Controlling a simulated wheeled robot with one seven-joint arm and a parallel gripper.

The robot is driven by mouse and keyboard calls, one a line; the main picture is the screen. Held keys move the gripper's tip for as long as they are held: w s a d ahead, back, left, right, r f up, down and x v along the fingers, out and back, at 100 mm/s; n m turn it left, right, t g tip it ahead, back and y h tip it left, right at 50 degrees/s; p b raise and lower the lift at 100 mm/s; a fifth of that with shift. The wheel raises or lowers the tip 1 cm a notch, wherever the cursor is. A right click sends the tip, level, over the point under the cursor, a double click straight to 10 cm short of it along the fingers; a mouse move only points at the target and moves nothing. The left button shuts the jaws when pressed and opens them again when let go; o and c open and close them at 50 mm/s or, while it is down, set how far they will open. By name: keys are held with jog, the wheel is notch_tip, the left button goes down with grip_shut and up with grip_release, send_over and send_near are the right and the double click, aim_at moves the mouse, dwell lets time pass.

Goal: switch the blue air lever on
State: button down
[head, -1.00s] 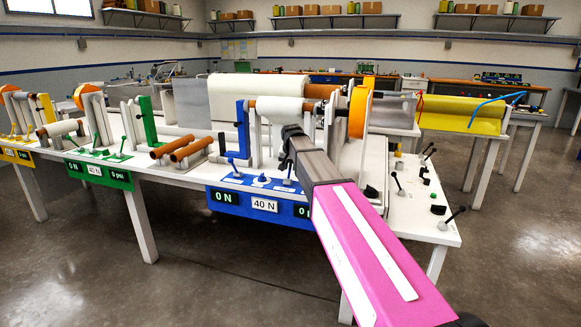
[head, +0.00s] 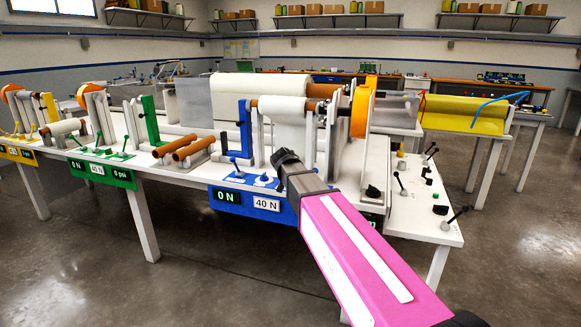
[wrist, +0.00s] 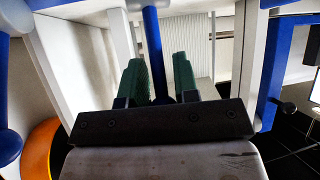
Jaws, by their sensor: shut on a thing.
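My gripper (head: 284,156) reaches down onto the right part of the blue station's control panel (head: 262,183), beneath the white roll. In the wrist view its green-padded fingers (wrist: 159,78) stand on both sides of a slim blue rod, the blue air lever (wrist: 154,48), and are shut on it. In the head view this lever is hidden behind the gripper. Two other levers of the blue station stand left of the gripper, one at the panel's left (head: 235,166) and one closer (head: 264,177).
The orange disc (head: 361,110) and white uprights stand close to the right of my gripper. A blue bracket (head: 245,130) stands to the left. Black levers (head: 398,183) rise from the table's right end. The green station (head: 105,165) lies further left.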

jog(key=shift+s+a+f+n+t+h, duration=0.1)
jog(key=shift+s+a+f+t+h, duration=0.1)
jog(key=shift+s+t, duration=0.35)
jog(key=shift+s+a+f+n+t+h, duration=0.1)
jog(key=shift+s+t+h, duration=0.15)
jog(key=shift+t, duration=0.6)
jog(key=shift+s+a+f+n+t+h, duration=0.15)
jog(key=shift+s+t, duration=0.25)
jog(key=shift+t, duration=0.3)
jog(key=shift+s, duration=0.15)
jog(key=c, duration=1.2)
grip_release()
jog(key=shift+o, duration=0.2)
jog(key=shift+s, duration=0.1)
jog(key=v, duration=1)
jog(key=shift+s+f, duration=0.2)
jog(key=shift+s, duration=0.1)
jog(key=shift+a, duration=0.15)
